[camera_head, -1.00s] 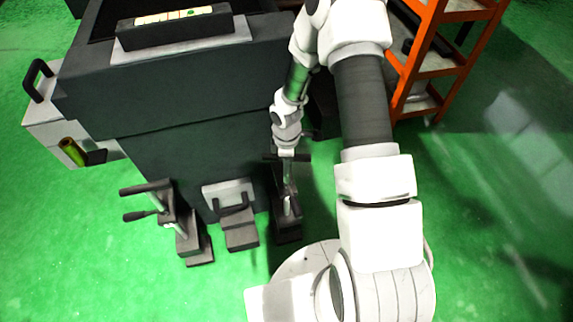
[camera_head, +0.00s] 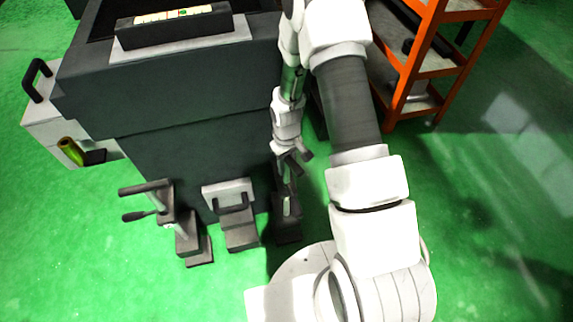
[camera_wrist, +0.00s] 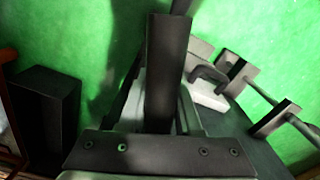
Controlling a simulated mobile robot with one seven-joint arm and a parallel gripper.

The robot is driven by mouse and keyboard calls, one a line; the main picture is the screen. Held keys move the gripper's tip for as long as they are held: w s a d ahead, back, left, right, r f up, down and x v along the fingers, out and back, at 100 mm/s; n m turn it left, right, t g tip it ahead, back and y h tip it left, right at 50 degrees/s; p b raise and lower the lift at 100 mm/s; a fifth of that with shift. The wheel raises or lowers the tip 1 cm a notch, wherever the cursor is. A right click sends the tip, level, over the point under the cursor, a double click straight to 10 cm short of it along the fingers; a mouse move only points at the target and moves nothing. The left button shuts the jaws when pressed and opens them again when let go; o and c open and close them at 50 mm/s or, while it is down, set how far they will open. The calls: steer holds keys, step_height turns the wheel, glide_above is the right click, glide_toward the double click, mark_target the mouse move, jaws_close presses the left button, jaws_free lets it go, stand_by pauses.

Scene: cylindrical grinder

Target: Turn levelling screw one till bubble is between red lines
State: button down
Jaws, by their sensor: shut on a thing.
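My gripper (camera_head: 290,152) is low at the machine's front right, over the right-hand levelling screw (camera_head: 288,207). It is shut on the dark handle of that screw, and my wrist mostly hides the grip. In the wrist view my gripper (camera_wrist: 165,75) shows as a dark upright finger above a dark bar, and it covers much of the screw. The bubble level (camera_head: 180,15) lies on top of the machine, with a pale strip and small green and red marks. The exact place of the bubble between the lines is too small to tell.
The dark machine (camera_head: 190,75) fills the back left. Another levelling screw (camera_head: 160,205) with crossed handles stands at left, and a bracket (camera_head: 232,205) stands between the two. An orange shelf (camera_head: 405,75) stands at back right. Green floor is free in front.

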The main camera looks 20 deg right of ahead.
steer(key=m, duration=0.5)
steer(key=shift+m, duration=0.3)
stand_by(0.4)
steer(key=c, duration=0.7)
jaws_free()
steer(key=shift+o, duration=0.2)
step_height(320, 180, up, 17)
steer(key=p, duration=0.5)
steer(key=shift+r, duration=0.2)
steer(key=shift+c, duration=0.2)
